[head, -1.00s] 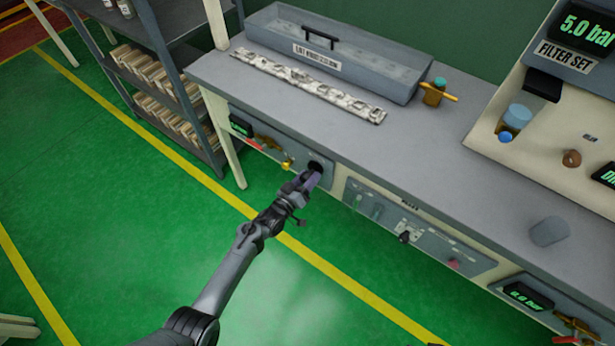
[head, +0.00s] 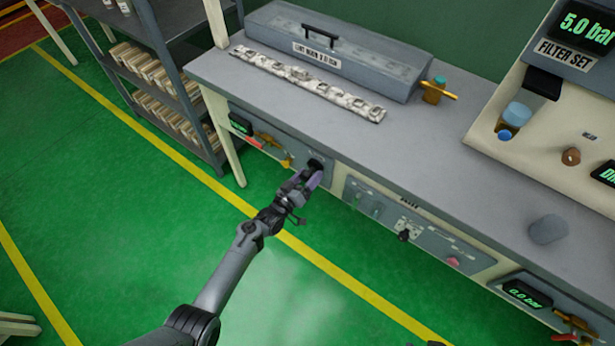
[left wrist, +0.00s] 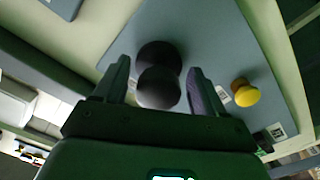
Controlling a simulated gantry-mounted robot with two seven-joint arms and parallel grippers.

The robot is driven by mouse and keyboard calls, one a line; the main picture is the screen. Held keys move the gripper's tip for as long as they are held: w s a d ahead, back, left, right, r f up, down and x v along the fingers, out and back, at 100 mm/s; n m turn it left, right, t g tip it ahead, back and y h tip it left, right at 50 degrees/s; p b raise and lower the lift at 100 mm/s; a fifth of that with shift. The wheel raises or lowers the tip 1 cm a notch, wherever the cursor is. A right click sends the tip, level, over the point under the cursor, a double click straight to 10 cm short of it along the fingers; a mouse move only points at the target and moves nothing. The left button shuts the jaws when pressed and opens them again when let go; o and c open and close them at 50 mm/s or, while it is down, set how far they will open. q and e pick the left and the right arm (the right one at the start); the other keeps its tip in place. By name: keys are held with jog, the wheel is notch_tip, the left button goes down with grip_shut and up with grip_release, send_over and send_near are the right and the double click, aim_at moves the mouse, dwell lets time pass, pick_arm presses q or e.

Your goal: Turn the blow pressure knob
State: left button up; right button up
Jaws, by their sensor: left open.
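A black round knob (left wrist: 158,86) sits on a grey front panel (left wrist: 225,45) of the workbench. In the left wrist view it lies between the two open fingers, with a gap visible on each side. In the head view the knob (head: 314,166) shows just beyond my left gripper (head: 308,181), which partly covers it. My left gripper is open at the panel; in the left wrist view its fingertips (left wrist: 160,78) flank the knob. The knob's label cannot be read. My right gripper is not in view.
A yellow knob (left wrist: 246,93) is close beside the right finger in the wrist view. A brass valve with a red handle (head: 262,142) is left on the bench front. A switch panel (head: 400,225) is to the right. The green floor (head: 150,240) is open.

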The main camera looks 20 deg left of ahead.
pick_arm(q)
jog(key=shift+s, duration=0.1)
jog(key=shift+s+a+r, duration=0.1)
jog(key=shift+s, duration=0.1)
jog(key=p+v, duration=0.3)
jog(key=v, duration=0.7)
jog(key=shift+s, duration=0.15)
